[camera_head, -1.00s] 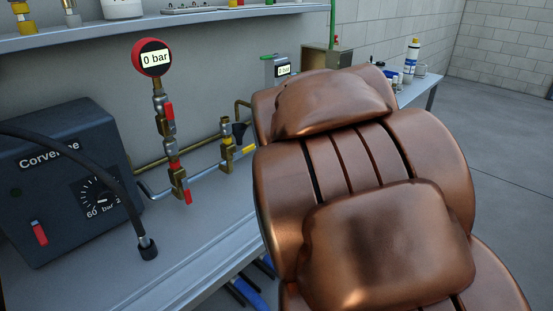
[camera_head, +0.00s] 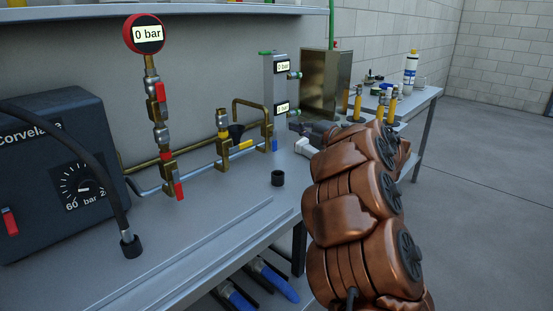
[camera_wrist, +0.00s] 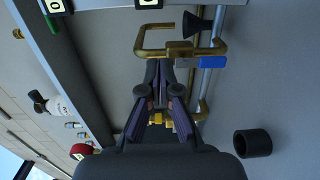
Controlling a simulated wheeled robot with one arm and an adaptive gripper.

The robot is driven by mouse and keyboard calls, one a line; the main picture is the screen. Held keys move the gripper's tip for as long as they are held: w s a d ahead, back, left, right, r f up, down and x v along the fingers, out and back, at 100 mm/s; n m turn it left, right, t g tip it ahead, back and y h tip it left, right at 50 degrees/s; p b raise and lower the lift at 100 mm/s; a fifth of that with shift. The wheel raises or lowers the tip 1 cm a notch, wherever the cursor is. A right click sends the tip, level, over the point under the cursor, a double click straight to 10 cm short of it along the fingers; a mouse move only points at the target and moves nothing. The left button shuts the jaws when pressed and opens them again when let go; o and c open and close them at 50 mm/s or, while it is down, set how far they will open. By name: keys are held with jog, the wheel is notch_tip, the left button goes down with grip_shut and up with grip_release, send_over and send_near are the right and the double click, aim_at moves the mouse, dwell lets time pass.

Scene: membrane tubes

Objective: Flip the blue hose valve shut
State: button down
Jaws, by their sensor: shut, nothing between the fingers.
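The blue valve handle (camera_head: 274,145) is low at the foot of the grey panel with two "0 bar" displays, partly tucked behind other parts. In the wrist view the blue handle (camera_wrist: 214,62) sits beside a brass fitting, right of my fingertips. My gripper (camera_head: 297,125) is in front of the panel at the end of the copper-coloured arm. In the wrist view my gripper (camera_wrist: 160,66) is shut and empty, its tips overlapping the brass pipe loop in the picture. Whether they touch anything cannot be told.
A yellow valve handle (camera_head: 246,145) and red handles (camera_head: 178,190) sit on the pipework to the left. A black cap (camera_head: 278,178) stands on the bench, also in the wrist view (camera_wrist: 253,143). A brass box (camera_head: 326,84) stands behind.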

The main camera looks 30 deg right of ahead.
aim_at(275, 141)
jog(key=s+a+f+n+y, duration=0.1)
jog(key=f+y, duration=0.1)
jog(key=s+a+f+n+g+y+b, duration=0.1)
jog(key=s+f+y, duration=0.1)
jog(key=f, duration=0.1)
jog(key=s+a+f+n+g+y, duration=0.1)
jog(key=f, duration=0.1)
jog(key=shift+s+f+n+y+b, duration=0.15)
jog(key=shift+s+n+y+b, duration=0.2)
jog(key=shift+s+n+y, duration=0.05)
jog(key=shift+s+a+f+y, duration=0.15)
jog(key=shift+s+a+y, duration=0.1)
jog(key=shift+s+y, duration=0.1)
jog(key=shift+w, duration=0.1)
jog(key=x, duration=0.9)
jog(key=shift+w+a, duration=0.15)
jog(key=shift+w, duration=0.3)
jog(key=shift+w+d, duration=0.2)
jog(key=shift+d, duration=0.75)
jog(key=shift+w+d, duration=0.15)
jog(key=shift+d, duration=0.8)
